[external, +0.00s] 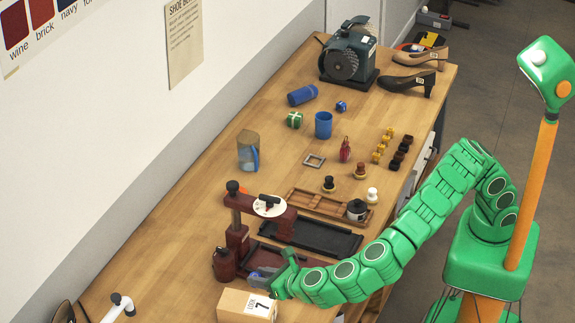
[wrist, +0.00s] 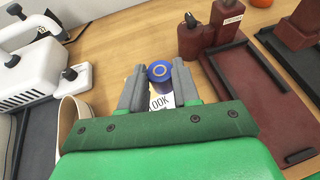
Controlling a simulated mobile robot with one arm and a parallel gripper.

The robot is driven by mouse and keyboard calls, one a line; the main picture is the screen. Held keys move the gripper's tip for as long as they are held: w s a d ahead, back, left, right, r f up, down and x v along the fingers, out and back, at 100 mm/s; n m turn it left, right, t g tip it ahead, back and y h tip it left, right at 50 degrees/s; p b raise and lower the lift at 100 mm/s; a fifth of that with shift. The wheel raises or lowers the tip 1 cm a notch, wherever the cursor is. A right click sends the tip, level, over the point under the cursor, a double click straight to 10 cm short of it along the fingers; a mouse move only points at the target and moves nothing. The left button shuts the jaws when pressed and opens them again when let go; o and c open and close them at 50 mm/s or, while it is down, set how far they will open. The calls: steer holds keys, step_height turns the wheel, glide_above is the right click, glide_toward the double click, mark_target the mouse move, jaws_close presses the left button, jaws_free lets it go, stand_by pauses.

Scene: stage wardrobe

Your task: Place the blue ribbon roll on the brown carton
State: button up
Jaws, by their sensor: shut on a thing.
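In the external view my gripper (external: 266,280) is at the front of the bench, directly over or at the far edge of the brown carton (external: 232,302). The carton bears a white label reading LOOK 7, partly visible below the roll in the wrist view. Whether the roll touches the carton's top cannot be told.
A black tray (external: 320,238) is to the right. A white machine (wrist: 38,62) stands left in the wrist view. Bare bench lies left of the bottle.

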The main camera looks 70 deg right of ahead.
steer(key=shift+w+a+f, duration=0.3)
steer(key=shift+a+f, duration=0.05)
steer(key=shift+f, duration=0.2)
steer(key=shift+w+a+f, duration=0.3)
steer(key=shift+f, duration=0.25)
steer(key=shift+w+a+f, duration=0.3)
steer(key=shift+a+f, duration=0.05)
steer(key=shift+f, duration=1.75)
steer(key=shift+f, duration=0.15)
steer(key=o, duration=1)
steer(key=shift+a+r, duration=0.1)
steer(key=shift+r, duration=0.1)
steer(key=v, duration=1.2)
